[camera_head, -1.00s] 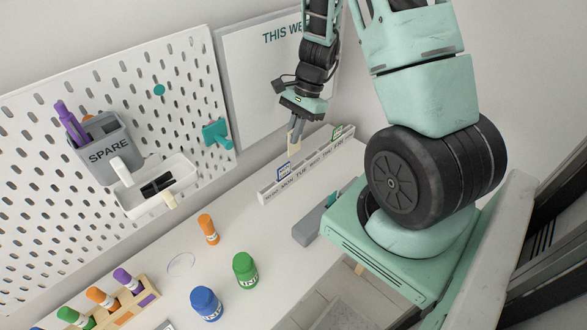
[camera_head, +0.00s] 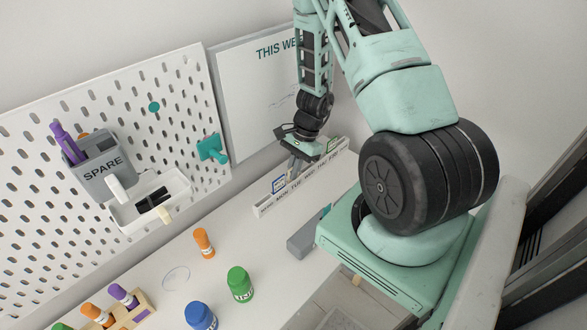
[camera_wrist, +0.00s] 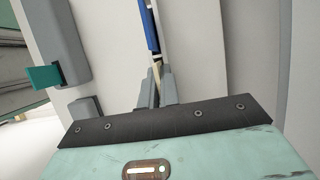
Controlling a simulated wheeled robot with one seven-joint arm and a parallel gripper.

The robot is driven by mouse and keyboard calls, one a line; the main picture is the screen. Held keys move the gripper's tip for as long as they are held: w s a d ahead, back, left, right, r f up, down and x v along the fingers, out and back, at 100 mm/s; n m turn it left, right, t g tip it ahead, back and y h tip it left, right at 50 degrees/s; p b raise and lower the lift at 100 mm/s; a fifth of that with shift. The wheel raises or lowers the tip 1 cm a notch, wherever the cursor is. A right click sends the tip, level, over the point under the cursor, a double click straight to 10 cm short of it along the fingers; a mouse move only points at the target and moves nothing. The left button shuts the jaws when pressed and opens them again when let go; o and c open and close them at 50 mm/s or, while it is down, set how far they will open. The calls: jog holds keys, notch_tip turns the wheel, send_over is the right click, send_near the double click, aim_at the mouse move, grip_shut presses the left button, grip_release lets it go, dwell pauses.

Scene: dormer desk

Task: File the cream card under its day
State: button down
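The cream card (camera_wrist: 157,70) shows as a thin strip between the two grey fingers in the wrist view. My gripper (camera_wrist: 158,88) is shut on it; in the head view my gripper (camera_head: 292,174) is low over the day holder (camera_head: 262,211), just right of the blue-edged card. The holder is a long white rack with day labels on its front. The card is mostly hidden in the head view, and I cannot tell which slot it is in or over. The blue-edged card (camera_head: 278,183) stands at the holder's left part; a green-edged card (camera_head: 333,145) stands further right.
A "THIS WEEK" board (camera_head: 250,90) leans behind the holder. A grey block with a teal part (camera_head: 306,236) lies in front of it. A pegboard (camera_head: 110,110) with a SPARE cup (camera_head: 104,165) is at left. Green (camera_head: 240,283) and blue (camera_head: 200,316) bottles stand on the desk.

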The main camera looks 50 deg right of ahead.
jog(key=shift+f, duration=0.1)
jog(key=c, duration=2)
grip_release()
jog(key=shift+f, duration=0.1)
jog(key=o, duration=0.4)
jog(key=shift+c, duration=0.2)
jog(key=v, duration=1.2)
jog(key=shift+b, duration=0.4)
